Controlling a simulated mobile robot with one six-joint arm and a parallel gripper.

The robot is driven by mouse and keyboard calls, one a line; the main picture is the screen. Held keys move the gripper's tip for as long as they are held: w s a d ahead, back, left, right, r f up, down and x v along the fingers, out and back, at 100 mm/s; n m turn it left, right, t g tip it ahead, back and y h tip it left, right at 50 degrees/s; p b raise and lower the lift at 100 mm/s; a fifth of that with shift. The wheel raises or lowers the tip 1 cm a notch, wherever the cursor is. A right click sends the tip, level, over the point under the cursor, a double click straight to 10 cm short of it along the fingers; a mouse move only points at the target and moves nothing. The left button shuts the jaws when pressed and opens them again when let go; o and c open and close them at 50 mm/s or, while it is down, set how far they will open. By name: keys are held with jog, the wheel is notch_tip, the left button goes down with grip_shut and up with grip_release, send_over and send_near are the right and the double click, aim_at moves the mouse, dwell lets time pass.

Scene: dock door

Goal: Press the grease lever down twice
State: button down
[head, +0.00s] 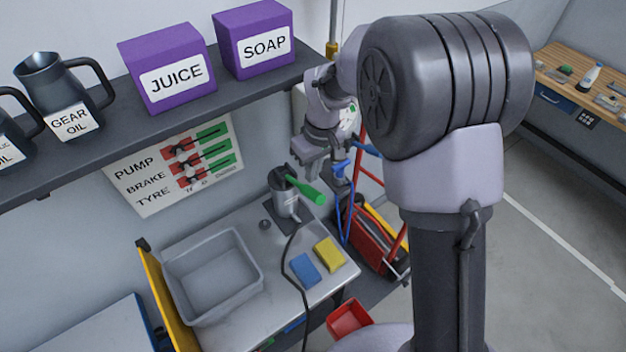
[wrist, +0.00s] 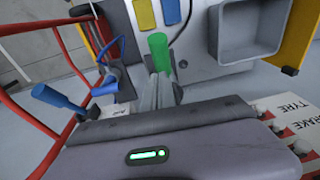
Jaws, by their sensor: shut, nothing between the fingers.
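The grease lever is a green handle (head: 305,189) on a grey metal pump (head: 285,205) at the back of the light worktop. In the head view it slopes down toward the right. In the wrist view the green handle (wrist: 158,52) shows just beyond my fingertips. My gripper (head: 310,164) is above the pump and lever, pointing down. In the wrist view my gripper (wrist: 156,88) has its fingers together with nothing between them. The fingers hide part of the lever and pump. I cannot tell whether they touch the lever.
A grey bin (head: 213,275), a blue sponge (head: 305,269) and a yellow sponge (head: 329,252) are on the worktop (head: 240,222). A shelf (head: 130,118) with purple boxes and jugs runs above a switch panel (head: 172,165). A red frame (head: 368,172) with blue handles stands right.

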jog(key=shift+s+d+f, duration=0.1)
jog(key=shift+s+f, duration=0.35)
jog(key=shift+f, duration=0.25)
jog(key=shift+f+b, duration=0.1)
jog(key=shift+b, duration=0.2)
